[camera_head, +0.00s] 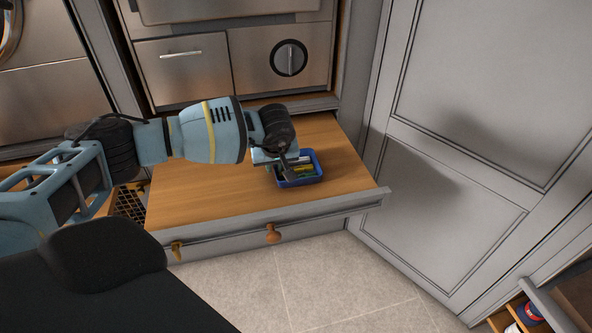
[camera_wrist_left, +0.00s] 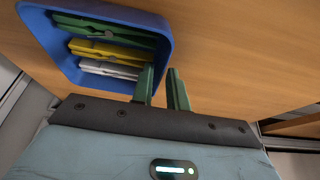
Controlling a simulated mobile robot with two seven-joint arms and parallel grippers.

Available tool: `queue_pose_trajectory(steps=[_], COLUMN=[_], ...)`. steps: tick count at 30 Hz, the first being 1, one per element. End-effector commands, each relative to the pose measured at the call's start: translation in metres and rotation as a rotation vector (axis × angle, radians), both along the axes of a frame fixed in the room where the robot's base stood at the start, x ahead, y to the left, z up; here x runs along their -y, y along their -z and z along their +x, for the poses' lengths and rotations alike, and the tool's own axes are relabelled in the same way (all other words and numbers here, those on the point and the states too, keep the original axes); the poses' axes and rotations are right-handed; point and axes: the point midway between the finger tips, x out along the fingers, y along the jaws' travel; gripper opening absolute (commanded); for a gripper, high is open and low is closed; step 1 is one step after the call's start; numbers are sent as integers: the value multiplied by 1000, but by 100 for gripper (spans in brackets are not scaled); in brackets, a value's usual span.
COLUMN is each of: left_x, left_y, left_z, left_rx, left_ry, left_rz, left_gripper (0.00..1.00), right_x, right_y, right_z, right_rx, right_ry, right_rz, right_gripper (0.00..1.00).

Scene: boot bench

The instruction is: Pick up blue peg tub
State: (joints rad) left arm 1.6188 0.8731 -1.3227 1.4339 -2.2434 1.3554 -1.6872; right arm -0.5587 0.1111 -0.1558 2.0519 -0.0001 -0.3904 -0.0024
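The blue peg tub (camera_head: 307,180) sits on the wooden surface, toward its right side, and holds green, yellow and white pegs. In the left wrist view the tub (camera_wrist_left: 172,28) is at the upper left, with its pegs lying inside. My left gripper (camera_head: 287,172) reaches down at the tub's left side, hiding part of it. In the wrist view its two green fingers (camera_wrist_left: 163,88) stand apart on either side of the tub's near wall, with a gap between them. I cannot tell whether they touch it. My right gripper is out of view.
The wooden surface (camera_head: 205,200) is mostly bare, with a grey front edge carrying small knobs (camera_head: 273,234). Steel appliance fronts (camera_head: 285,55) stand behind. A grey panelled door (camera_head: 445,180) is close on the right. A shelf with small items (camera_head: 528,312) is at the lower right.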

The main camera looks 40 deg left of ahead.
Motion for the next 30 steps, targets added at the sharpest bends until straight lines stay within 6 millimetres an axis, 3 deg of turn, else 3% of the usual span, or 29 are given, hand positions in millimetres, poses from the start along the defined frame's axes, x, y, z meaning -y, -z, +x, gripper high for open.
queue_pose_trajectory(steps=[3, 7, 20, 30], left_x=[0, 0, 0, 0], left_y=[2, 2, 0, -26], left_z=[0, 0, 0, 0], left_rx=[0, 0, -1, 0], left_ry=[0, 0, -1, 1], left_rz=[0, 0, 1, 2], left_gripper=[14, 0, 0, 0], right_x=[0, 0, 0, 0], right_y=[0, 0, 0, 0], right_z=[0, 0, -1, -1], right_rx=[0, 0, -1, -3], right_ry=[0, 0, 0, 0], right_rz=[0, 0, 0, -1], right_gripper=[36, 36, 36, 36])
